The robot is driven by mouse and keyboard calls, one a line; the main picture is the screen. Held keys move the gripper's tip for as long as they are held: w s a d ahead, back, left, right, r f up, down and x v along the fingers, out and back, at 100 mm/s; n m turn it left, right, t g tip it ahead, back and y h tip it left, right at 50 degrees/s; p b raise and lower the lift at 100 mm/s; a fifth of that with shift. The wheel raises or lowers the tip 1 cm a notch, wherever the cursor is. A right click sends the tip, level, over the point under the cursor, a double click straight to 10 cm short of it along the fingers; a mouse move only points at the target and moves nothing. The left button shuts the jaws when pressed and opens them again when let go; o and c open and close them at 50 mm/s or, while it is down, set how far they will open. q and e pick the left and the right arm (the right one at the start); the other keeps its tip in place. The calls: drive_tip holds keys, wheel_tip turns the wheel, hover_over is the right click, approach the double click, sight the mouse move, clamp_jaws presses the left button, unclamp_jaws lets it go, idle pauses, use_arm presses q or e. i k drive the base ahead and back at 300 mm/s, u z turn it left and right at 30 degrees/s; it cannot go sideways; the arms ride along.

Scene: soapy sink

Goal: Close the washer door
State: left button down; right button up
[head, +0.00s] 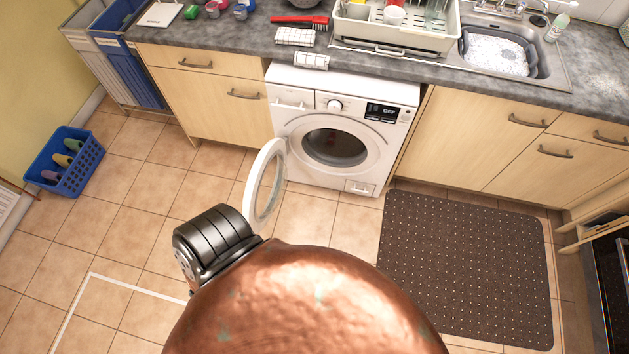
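The white washing machine (398,92) stands under the counter, with its dark drum opening (335,147) in plain view. Its round door (265,186) stands wide open, swung out to the left of the drum opening. The door is a white ring with a glass middle, seen at a steep angle. Its hinge side is at the left of the opening. The display on the washer's front reads OFF. Neither of my grippers can be made out in the head view.
A dark dotted mat (465,265) lies on the tiles right of the washer. A blue basket (67,162) sits on the floor at the left. Above are the grey counter (225,38), a dish rack (395,38) and a soapy sink (497,55). Tiled floor left of the door is clear.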

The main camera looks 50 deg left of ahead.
sight(279, 147)
drive_tip(key=z, duration=1.7)
drive_tip(key=k, duration=2.45)
drive_tip(key=u, duration=2.05)
drive_tip(key=i, duration=0.5)
drive_tip(key=z, duration=0.45)
drive_tip(key=k, duration=0.95)
drive_tip(key=u, duration=0.7)
